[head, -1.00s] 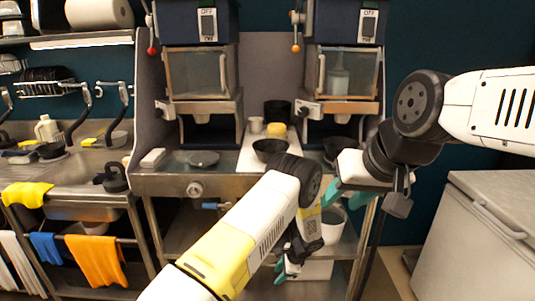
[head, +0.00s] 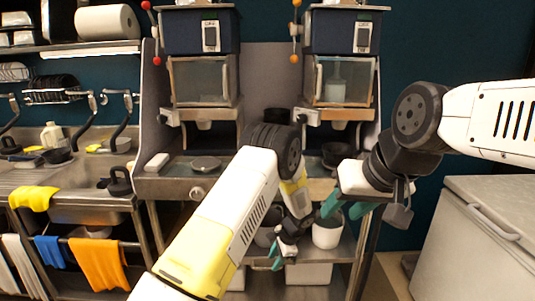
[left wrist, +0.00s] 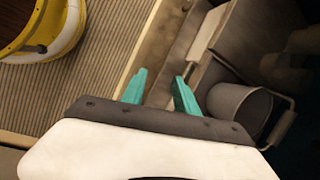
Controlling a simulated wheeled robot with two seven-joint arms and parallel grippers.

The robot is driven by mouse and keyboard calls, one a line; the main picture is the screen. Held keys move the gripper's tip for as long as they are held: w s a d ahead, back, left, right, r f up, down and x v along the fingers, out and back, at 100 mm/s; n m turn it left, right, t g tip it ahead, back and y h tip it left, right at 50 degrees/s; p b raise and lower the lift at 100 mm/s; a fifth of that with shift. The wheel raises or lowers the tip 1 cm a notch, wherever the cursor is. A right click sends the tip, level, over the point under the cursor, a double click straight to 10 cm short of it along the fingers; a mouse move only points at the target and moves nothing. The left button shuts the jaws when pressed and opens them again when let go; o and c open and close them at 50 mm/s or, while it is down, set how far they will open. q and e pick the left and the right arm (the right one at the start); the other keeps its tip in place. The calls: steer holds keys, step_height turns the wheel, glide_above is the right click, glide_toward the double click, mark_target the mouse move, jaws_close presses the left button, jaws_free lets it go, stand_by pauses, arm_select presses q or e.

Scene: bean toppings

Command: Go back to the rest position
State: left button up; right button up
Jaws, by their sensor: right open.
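My left gripper (head: 280,254) hangs low in front of the counter's lower shelf in the head view. In the left wrist view its two teal fingers (left wrist: 160,76) stand apart with nothing between them. My right gripper (head: 344,207) is at the right end of the counter, in front of a white bucket (head: 326,236). Its teal fingers are apart and empty. My left forearm and elbow hide the middle of the counter.
A steel counter (head: 172,186) carries two dispensers (head: 203,80) (head: 345,80) and a dark bowl (head: 336,152). A sink with towels (head: 97,262) is at left, a chest freezer (head: 480,245) at right. The left wrist view shows a grey bucket (left wrist: 240,108) near the gripper.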

arm_select(q)
steer(key=s+a+r+n+h, duration=0.1)
steer(key=s+a+r+n, duration=0.2)
steer(key=r, duration=0.7)
steer(key=s+a+r+n+t+h, duration=0.15)
steer(key=a+r, duration=0.25)
steer(key=r, duration=0.6)
steer(key=s+a+r+n+g+h, duration=0.1)
steer(key=s+a+r+n, duration=0.25)
steer(key=r, duration=0.75)
steer(key=s+a+r+n+t, duration=0.1)
steer(key=s+a+r+n, duration=0.1)
steer(key=s, duration=0.5)
steer(key=s+a+r+n+t+h, duration=0.1)
steer(key=s+a+r+n, duration=0.1)
steer(key=s+r, duration=0.3)
steer(key=s+a+r+n+t+h, duration=0.1)
steer(key=s+r, duration=0.3)
steer(key=s, duration=0.4)
steer(key=shift+s+a+n+t, duration=0.45)
steer(key=shift+a+n, duration=0.15)
steer(key=shift+a, duration=0.1)
steer(key=shift+w+r, duration=0.1)
steer(key=shift+w, duration=0.05)
steer(key=shift+c, duration=0.4)
